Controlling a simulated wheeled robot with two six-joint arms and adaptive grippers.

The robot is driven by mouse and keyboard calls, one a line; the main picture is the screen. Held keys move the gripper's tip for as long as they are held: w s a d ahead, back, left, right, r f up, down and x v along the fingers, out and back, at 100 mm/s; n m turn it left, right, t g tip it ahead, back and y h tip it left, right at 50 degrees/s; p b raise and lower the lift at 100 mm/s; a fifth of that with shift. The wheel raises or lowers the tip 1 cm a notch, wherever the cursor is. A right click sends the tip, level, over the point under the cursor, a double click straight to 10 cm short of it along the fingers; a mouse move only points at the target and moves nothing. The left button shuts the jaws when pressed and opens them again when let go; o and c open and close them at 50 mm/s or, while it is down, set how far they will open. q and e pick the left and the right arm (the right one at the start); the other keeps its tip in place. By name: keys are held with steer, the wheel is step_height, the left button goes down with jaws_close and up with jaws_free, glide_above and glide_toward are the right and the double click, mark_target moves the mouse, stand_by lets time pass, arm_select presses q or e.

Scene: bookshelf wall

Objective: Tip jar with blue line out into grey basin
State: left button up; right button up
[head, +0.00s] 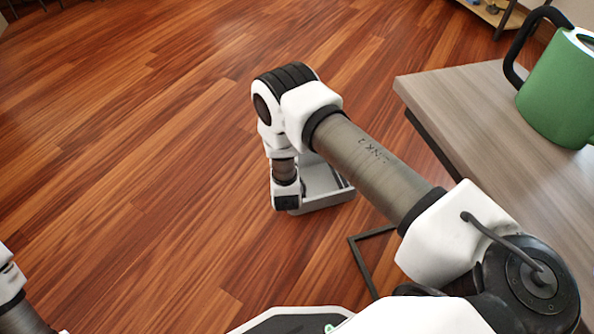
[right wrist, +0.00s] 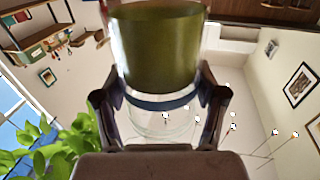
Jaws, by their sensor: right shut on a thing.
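The jar (right wrist: 158,50) fills the upper middle of the right wrist view. It has a wide olive-green part, a dark blue line (right wrist: 162,103) around it and clear glass (right wrist: 160,124) below the line in the picture. My right gripper (right wrist: 160,104) is shut on it, one finger on each side near the blue line. In the head view my right arm hides this gripper and the jar. The grey basin (head: 322,202) shows partly behind my right wrist, so its inside is mostly hidden. My left gripper is out of view.
A grey wooden table (head: 470,110) stands at the right, with a green mug (head: 562,92) near its far edge. A dark metal leg frame (head: 358,262) shows below it. The wooden floor (head: 130,130) at the left is clear. Leaves (right wrist: 45,150) show in the wrist view.

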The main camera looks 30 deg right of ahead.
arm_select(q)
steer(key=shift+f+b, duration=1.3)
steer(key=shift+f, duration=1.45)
arm_select(e)
steer(key=d+f+m+g+y, duration=0.1)
steer(key=d+f+m+y, duration=0.1)
steer(key=f+m, duration=0.4)
steer(key=d+f+m+g+y, duration=0.1)
steer(key=d+f+m+y, duration=0.2)
steer(key=f+m, duration=0.4)
steer(key=shift+f+m+y, duration=0.15)
steer(key=shift+m+y, duration=0.75)
steer(key=shift+m, duration=1.7)
